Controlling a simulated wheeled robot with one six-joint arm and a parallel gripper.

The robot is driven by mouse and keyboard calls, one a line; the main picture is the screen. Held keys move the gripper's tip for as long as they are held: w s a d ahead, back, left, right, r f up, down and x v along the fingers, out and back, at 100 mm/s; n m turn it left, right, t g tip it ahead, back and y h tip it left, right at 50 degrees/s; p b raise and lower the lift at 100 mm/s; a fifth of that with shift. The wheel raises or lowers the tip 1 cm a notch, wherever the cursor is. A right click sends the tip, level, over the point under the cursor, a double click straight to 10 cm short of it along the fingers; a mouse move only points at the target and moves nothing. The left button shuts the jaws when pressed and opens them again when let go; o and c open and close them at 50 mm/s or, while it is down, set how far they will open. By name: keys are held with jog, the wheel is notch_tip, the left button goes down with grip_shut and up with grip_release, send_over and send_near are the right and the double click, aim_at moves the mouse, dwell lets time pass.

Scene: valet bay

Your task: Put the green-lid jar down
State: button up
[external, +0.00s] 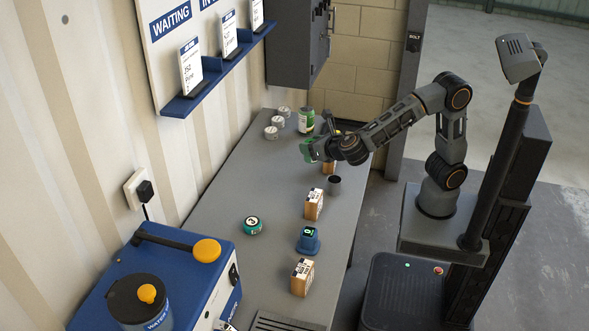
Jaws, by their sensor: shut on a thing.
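My gripper (326,147) is above the far part of the grey bench, shut on the green-lid jar (307,152). Only a small green part of the jar shows at the fingertips. The rest is hidden by the gripper, so I cannot tell its exact tilt. It appears to be held clear of the bench (215,200).
A green and white can (306,121) and several small pale tins (278,122) stand behind the gripper. A dark cup (334,185), boxes (313,204) (302,277), a blue device (308,240) and a teal round container (252,225) stand nearer. The bench's left middle is clear.

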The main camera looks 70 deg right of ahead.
jog(key=r, duration=0.3)
jog(key=s+r, duration=0.1)
jog(key=r, duration=0.2)
jog(key=shift+s+d+r, duration=0.2)
jog(key=shift+r, duration=0.05)
jog(key=w+d+n+t+y, duration=0.2)
jog(key=w+d+n+y, duration=0.45)
jog(key=d, duration=0.25)
jog(key=s+d+n+g+y, duration=0.3)
jog(key=s+d+n+y, duration=0.4)
jog(key=y, duration=0.1)
jog(key=shift+w+d+f+p, duration=0.1)
jog(key=shift+w+f+p, duration=0.4)
jog(key=shift+w+f, duration=2)
jog(key=shift+w+f+p, duration=0.45)
jog(key=shift+w+f, duration=1.75)
jog(key=shift+f, duration=0.55)
jog(key=shift+w+d+f+p, duration=0.1)
jog(key=shift+w+f+p, duration=0.4)
jog(key=shift+w+f, duration=2)
notch_tip(320, 180, down, 3)
jog(key=shift+s+r+y+p, duration=0.1)
jog(key=shift+s+y+p, duration=0.05)
jog(key=shift+y+p, duration=0.15)
jog(key=shift+f+b, duration=0.3)
jog(key=shift+f, duration=0.05)
